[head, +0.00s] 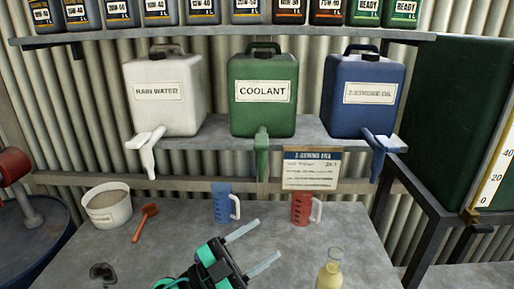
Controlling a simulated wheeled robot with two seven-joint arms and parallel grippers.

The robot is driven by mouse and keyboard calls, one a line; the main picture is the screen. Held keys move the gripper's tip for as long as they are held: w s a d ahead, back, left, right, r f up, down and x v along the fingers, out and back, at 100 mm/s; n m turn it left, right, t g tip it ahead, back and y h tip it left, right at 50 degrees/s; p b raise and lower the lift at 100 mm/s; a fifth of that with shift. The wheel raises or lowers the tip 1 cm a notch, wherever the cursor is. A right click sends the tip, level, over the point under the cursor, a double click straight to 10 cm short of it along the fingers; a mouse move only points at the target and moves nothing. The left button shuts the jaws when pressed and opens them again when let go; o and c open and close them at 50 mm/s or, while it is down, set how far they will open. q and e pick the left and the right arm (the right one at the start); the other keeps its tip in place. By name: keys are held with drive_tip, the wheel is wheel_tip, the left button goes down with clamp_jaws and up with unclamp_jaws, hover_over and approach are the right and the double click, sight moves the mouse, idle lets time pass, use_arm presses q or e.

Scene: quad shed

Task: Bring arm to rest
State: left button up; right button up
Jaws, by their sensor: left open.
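My left gripper (252,245) is in the lower middle of the head view, above the grey bench (170,235). Its two pale fingers are spread apart and point up and to the right, with nothing between them. A blue measuring jug (222,205) stands on the bench just beyond the fingers. A red measuring jug (300,209) stands to the right of it. A bottle of yellow liquid (329,272) stands to the right of the gripper, cut by the lower edge. My right gripper is not in view.
White rain water (168,115), green coolant (262,115) and blue oil (363,115) canisters with taps stand on a shelf. A card (311,169) hangs below. A pale tub (107,207), an orange scoop (145,222) and a dark item (103,273) are at left.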

use_arm(q)
drive_tip(key=w+a+f+n+t+y, duration=0.2)
drive_tip(key=a+n+t+y, duration=0.4)
drive_tip(key=n+y, duration=0.15)
drive_tip(key=w+a+f+n+t+y, duration=0.2)
drive_tip(key=a+f+n+t+y, duration=0.1)
drive_tip(key=a+n+t+y, duration=0.35)
drive_tip(key=s+a+f+n+g+y, duration=0.3)
drive_tip(key=a+f+g+y, duration=0.1)
drive_tip(key=f, duration=0.3)
drive_tip(key=s+a+f+n+g+y, duration=0.3)
drive_tip(key=a+f+g+y, duration=0.15)
drive_tip(key=f, duration=0.25)
drive_tip(key=s+a+f+g+h, duration=0.1)
drive_tip(key=s+f+g, duration=0.45)
drive_tip(key=s, duration=0.45)
drive_tip(key=s+a+f+g+h, duration=0.1)
drive_tip(key=s+f+g, duration=0.3)
drive_tip(key=s+f, duration=0.4)
wheel_tip(320, 180, down, 30)
drive_tip(key=s+f+m+g, duration=0.1)
drive_tip(key=s+g, duration=0.1)
drive_tip(key=s+a+f, duration=0.3)
drive_tip(key=s+f, duration=1.4)
drive_tip(key=s, duration=0.1)
drive_tip(key=shift+s+f+g, duration=0.3)
drive_tip(key=shift+s+g, duration=0.05)
drive_tip(key=shift+s, duration=0.05)
